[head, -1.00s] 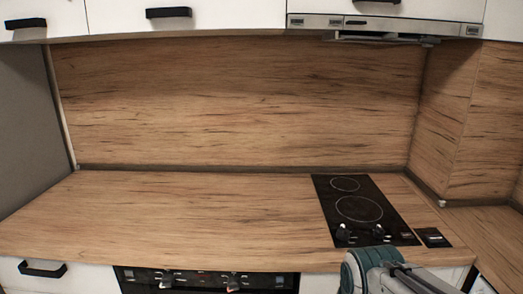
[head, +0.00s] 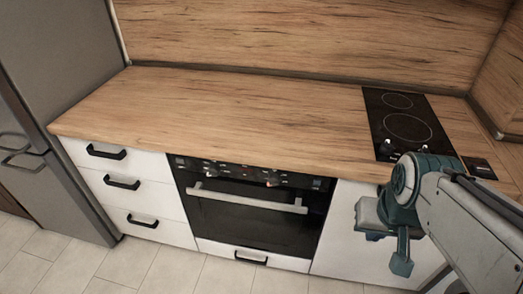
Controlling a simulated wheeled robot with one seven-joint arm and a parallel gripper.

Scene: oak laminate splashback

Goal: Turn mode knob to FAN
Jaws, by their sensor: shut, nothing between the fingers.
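The built-in oven (head: 250,222) sits under the counter, with a black control panel (head: 240,174) along its top edge. A left knob (head: 211,168) and a right knob (head: 272,179) stand out on the panel. The markings are too small to read, so I cannot tell which is the mode knob, where FAN is, or how either knob is turned. My gripper (head: 402,266) is at the right, its teal fingers pointing down and shut with nothing between them. In the picture it is right of the oven, clear of both knobs.
The oven's handle bar (head: 248,198) crosses below the panel. White drawers (head: 130,185) with black handles stand to its left, beside a grey fridge (head: 50,100). A cooktop (head: 408,125) lies on the wooden counter (head: 230,110). The tiled floor (head: 150,268) before the oven is clear.

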